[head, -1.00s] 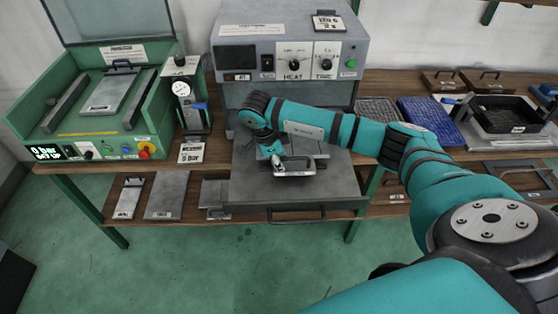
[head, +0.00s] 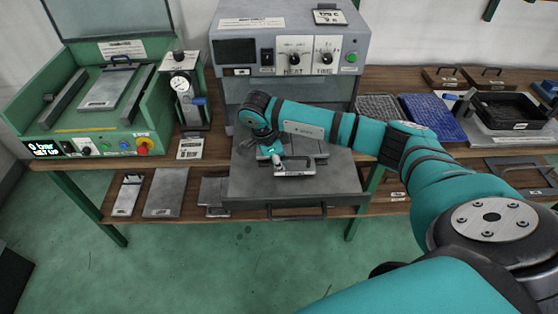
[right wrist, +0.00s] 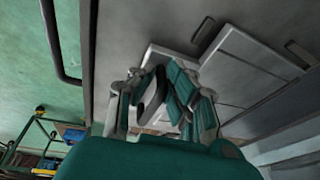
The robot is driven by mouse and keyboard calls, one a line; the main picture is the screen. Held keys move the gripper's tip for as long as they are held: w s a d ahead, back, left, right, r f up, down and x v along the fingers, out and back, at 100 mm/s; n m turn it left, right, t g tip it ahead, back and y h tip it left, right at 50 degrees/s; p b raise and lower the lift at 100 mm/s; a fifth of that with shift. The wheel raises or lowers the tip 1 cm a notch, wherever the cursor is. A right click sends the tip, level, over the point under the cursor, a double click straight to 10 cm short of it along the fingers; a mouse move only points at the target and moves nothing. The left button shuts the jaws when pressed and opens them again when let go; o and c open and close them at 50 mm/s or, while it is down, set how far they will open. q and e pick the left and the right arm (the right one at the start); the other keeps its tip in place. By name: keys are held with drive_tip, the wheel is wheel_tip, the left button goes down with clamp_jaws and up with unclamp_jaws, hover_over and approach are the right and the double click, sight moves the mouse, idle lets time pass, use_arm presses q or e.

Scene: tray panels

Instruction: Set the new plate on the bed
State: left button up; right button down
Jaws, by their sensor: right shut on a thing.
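My right gripper (head: 280,165) is low over the pulled-out drawer (head: 330,185) of the grey heating machine. In the right wrist view its fingers (right wrist: 168,95) are closed around a dark handle (right wrist: 152,97). Flat pale metal plates (right wrist: 240,65) lie under and beside the fingers on the grey drawer surface. The gripper hides part of the plate it holds, and I cannot tell whether that plate touches the drawer. Another handled plate (head: 108,88) lies on the bed of the green machine (head: 60,130), whose lid is raised. My left gripper is not in view.
The heating machine (head: 235,50) stands behind the drawer. A gauge unit (head: 186,95) stands between it and the green machine. Several metal plates (head: 166,192) lie on the lower shelf. A blue mat (head: 432,118) and a black tray (head: 510,112) are on the table at right.

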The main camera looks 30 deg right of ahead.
idle(0.4)
drive_tip(key=c, duration=1.3)
unclamp_jaws()
drive_tip(key=shift+r, duration=0.1)
drive_tip(key=v, duration=1.2)
